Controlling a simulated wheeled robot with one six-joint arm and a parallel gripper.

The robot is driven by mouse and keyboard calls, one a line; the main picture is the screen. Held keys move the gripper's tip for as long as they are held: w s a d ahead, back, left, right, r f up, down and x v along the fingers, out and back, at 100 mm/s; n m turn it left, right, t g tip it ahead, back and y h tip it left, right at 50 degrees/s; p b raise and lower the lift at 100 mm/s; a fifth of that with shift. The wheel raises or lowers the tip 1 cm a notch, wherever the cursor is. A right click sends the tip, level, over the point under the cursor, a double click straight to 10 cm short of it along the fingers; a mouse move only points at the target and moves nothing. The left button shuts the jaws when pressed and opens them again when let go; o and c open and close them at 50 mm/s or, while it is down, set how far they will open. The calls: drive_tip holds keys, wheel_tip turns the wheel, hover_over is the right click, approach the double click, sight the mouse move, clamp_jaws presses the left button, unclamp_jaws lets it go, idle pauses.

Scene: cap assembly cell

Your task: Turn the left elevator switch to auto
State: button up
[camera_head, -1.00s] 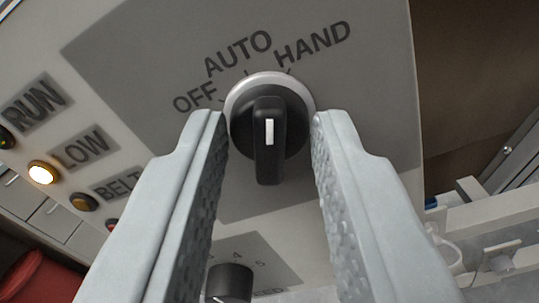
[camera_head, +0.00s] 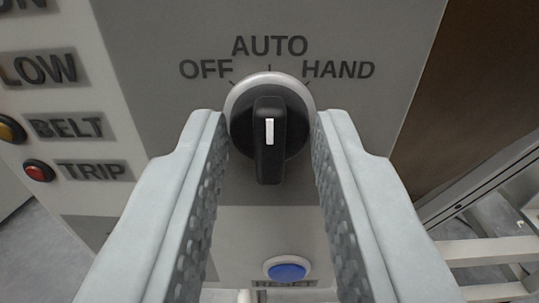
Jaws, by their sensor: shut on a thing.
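The elevator switch (camera_head: 269,152) is a black rotary knob with a white pointer line and a pale ring, at the centre of the head camera view. OFF, AUTO and HAND are printed around it from left to right. The pointer line points straight up at the AUTO mark (camera_head: 270,46). My gripper (camera_head: 270,118) is shut on the knob, with one grey finger on each side of its round body. The fingers hide parts of the panel at both sides.
The grey panel (camera_head: 150,45) carries an amber lamp (camera_head: 9,130) by BELT and a red lamp (camera_head: 38,170) by TRIP at left. A blue RESET button (camera_head: 287,268) sits below the switch, between the fingers. White rails (camera_head: 490,252) stand at lower right.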

drive_tip(key=o, duration=1)
drive_tip(key=shift+s, duration=0.1)
drive_tip(key=s, duration=1.7)
drive_tip(key=shift+s+a, duration=0.15)
drive_tip(key=shift+a, duration=0.15)
